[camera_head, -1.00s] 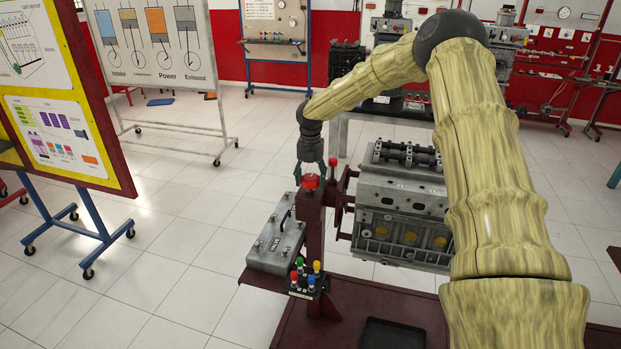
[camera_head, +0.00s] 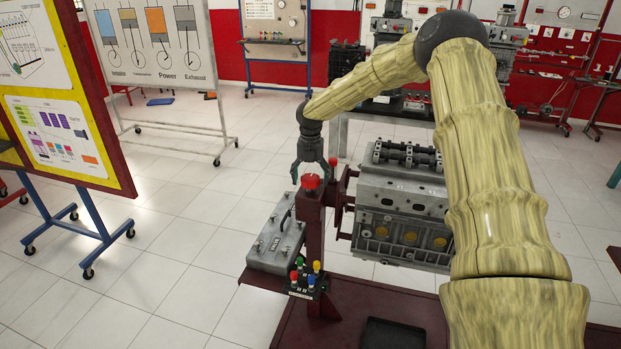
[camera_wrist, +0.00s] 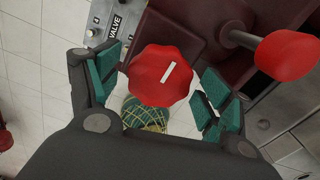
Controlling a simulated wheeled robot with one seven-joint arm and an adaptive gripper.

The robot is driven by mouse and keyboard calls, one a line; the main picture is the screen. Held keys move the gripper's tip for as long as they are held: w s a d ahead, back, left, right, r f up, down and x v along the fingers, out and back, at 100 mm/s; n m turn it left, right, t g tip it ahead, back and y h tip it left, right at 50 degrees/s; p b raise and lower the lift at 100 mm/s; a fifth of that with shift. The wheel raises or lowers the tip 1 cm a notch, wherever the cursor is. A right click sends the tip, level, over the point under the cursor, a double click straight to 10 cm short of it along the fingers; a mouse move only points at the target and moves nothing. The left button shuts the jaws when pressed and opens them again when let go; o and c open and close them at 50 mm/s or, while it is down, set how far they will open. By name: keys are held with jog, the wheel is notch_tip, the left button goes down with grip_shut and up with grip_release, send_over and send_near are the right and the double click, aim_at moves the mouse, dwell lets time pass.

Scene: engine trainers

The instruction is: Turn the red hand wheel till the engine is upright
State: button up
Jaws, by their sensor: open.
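The red hand wheel (camera_head: 311,181) sits on top of the dark red post of the engine stand. In the wrist view the wheel (camera_wrist: 161,76) has a scalloped rim and a white bar mark slanting up to the right. My gripper (camera_head: 312,178) points down over it. In the wrist view my gripper (camera_wrist: 163,88) is open, with green finger pads on the left and right of the wheel and a gap on each side. The grey engine (camera_head: 403,205) hangs beside the post, its camshaft side on top. It looks about level, partly behind my arm.
A red knob on a rod (camera_wrist: 288,56) stands close to the right finger. A grey valve cover box (camera_head: 277,240) lies left of the post. Several coloured knobs (camera_head: 308,278) are below the wheel. A dark tray (camera_head: 393,333) lies on the stand base.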

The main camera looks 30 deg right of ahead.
aim_at(311, 177)
notch_tip(311, 177, up, 12)
dwell(0.6)
dwell(0.5)
